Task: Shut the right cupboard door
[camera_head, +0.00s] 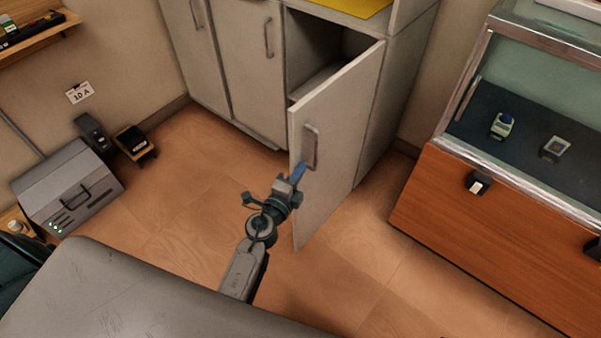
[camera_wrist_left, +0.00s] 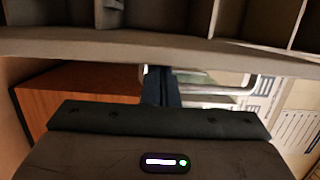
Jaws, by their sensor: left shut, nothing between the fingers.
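The right cupboard door (camera_head: 338,140) stands open, swung out from the grey cupboard, and the dark inside (camera_head: 315,45) shows behind it. A vertical handle (camera_head: 311,147) is on the door near its free edge. My left gripper (camera_head: 300,171) is shut and empty, with its tip at the door just below the handle. I cannot tell whether it touches. In the left wrist view the shut fingers (camera_wrist_left: 161,86) reach toward a pale band, probably the door's edge. My right gripper is not in view.
Two shut cupboard doors (camera_head: 247,65) are left of the open one. A glass display case (camera_head: 520,110) on a wooden base (camera_head: 480,225) stands to the right. A grey box (camera_head: 68,187) stands at the left. The wooden floor (camera_head: 185,190) between is clear.

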